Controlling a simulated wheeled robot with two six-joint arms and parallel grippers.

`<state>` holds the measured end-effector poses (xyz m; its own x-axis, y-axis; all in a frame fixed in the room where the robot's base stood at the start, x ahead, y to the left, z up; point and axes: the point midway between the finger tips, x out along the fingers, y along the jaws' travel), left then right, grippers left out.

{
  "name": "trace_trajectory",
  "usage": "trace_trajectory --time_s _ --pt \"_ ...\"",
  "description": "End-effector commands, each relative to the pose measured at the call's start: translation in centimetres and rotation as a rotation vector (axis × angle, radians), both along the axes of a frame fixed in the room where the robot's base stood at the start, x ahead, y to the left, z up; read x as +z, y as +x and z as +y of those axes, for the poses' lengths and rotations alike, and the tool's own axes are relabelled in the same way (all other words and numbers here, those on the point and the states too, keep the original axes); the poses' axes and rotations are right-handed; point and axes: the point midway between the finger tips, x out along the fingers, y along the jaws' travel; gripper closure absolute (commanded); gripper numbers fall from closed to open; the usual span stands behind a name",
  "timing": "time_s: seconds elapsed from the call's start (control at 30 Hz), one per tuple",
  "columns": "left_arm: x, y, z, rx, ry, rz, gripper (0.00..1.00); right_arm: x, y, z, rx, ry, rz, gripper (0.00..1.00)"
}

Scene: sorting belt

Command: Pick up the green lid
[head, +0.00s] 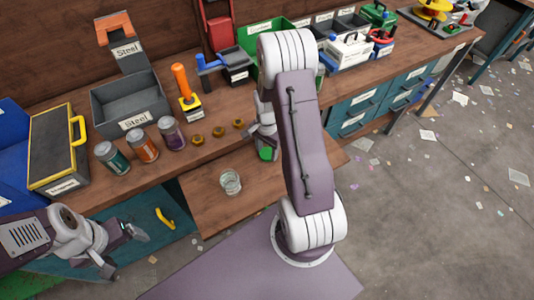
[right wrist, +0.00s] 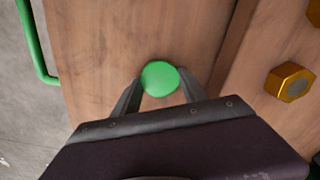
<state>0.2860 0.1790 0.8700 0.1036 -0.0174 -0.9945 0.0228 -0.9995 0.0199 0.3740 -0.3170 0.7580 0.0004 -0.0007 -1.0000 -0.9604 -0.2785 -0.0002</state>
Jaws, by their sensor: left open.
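The round green lid (head: 266,154) lies at the near edge of the workbench in the head view, partly covered by my right gripper (head: 263,138). In the right wrist view the lid (right wrist: 160,78) is between the two fingertips of my right gripper (right wrist: 161,84), with one finger on each side close to its rim. I cannot tell whether the fingers press on it or whether it is off the wood. My left gripper (head: 122,251) is open and empty at the lower left, away from the lid.
An open glass jar (head: 230,182) stands on the lower wooden board. Brass nuts (head: 218,132), three lidded jars (head: 143,147) and a grey steel bin (head: 131,102) are to the left. A gold nut (right wrist: 290,84) lies right of the lid in the wrist view.

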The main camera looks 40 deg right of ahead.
Motion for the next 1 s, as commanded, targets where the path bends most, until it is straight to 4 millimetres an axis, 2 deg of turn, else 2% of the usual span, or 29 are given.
trace_trajectory --time_s 0.17,0.2,0.47,0.57,0.7,1.0 --pt "0.0 0.0 0.0 0.0 0.0 0.0 0.19 0.0 0.0 0.0 0.0 0.0 0.0 0.86" --pt "0.0 0.0 0.0 0.0 0.0 0.0 0.19 0.0 0.0 0.0 0.0 0.0 0.0 0.93" --pt "0.1 0.0 0.0 0.0 0.0 0.0 0.19 0.5 0.0 0.0 0.0 0.0 0.0 0.93" --pt "0.4 0.0 0.0 0.0 0.0 0.0 0.19 1.8 0.1 0.0 0.0 -0.001 -0.002 0.93" --pt "0.9 0.0 0.0 0.0 0.0 0.0 0.19 4.6 0.1 -0.1 0.0 -0.002 -0.005 0.93" --pt "1.4 0.0 0.0 0.0 0.0 0.0 0.19 8.5 -4.6 -5.6 -0.008 -0.002 -0.002 0.93"
